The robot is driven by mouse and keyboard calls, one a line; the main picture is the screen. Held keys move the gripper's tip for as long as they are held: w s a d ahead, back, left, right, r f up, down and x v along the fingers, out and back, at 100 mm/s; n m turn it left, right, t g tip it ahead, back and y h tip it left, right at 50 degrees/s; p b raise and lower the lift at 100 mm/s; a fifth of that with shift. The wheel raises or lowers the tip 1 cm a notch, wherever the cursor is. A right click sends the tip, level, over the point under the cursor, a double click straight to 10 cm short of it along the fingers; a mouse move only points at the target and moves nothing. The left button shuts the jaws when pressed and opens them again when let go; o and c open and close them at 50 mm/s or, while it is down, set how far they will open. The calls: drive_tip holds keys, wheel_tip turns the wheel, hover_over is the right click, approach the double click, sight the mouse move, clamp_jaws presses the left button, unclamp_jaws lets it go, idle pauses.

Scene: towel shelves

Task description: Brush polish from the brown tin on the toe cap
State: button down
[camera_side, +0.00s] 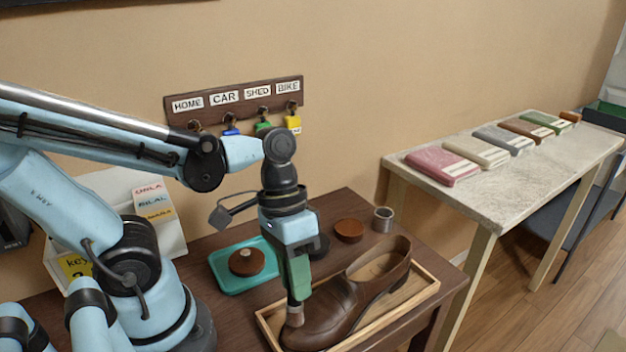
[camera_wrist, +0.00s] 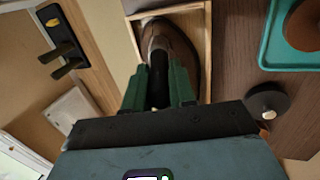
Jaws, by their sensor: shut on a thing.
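A brown leather shoe (camera_side: 345,310) lies in a shallow wooden tray (camera_side: 410,301), its toe toward the front left; its toe also shows in the wrist view (camera_wrist: 181,42). My gripper (camera_side: 298,292) is shut on a brush, whose dark body shows between the green fingers in the wrist view (camera_wrist: 158,82). The brush's grey-brown end (camera_side: 294,317) points down at the toe cap; I cannot tell whether it touches. A brown round tin (camera_side: 349,230) stands behind the shoe. A dark round tin (camera_side: 318,246) is partly hidden by my gripper.
A teal tray (camera_side: 222,262) holds a brown round piece with a pale knob (camera_side: 246,263). A metal cup (camera_side: 383,219) stands behind the shoe. A key rack (camera_side: 235,100) hangs on the wall. A side table (camera_side: 440,195) at right carries folded towels.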

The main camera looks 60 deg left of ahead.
drive_tip(key=shift+d, duration=0.35)
drive_tip(key=shift+f, duration=0.15)
idle(0.8)
drive_tip(key=shift+r, duration=3)
drive_tip(key=shift+r, duration=1.5)
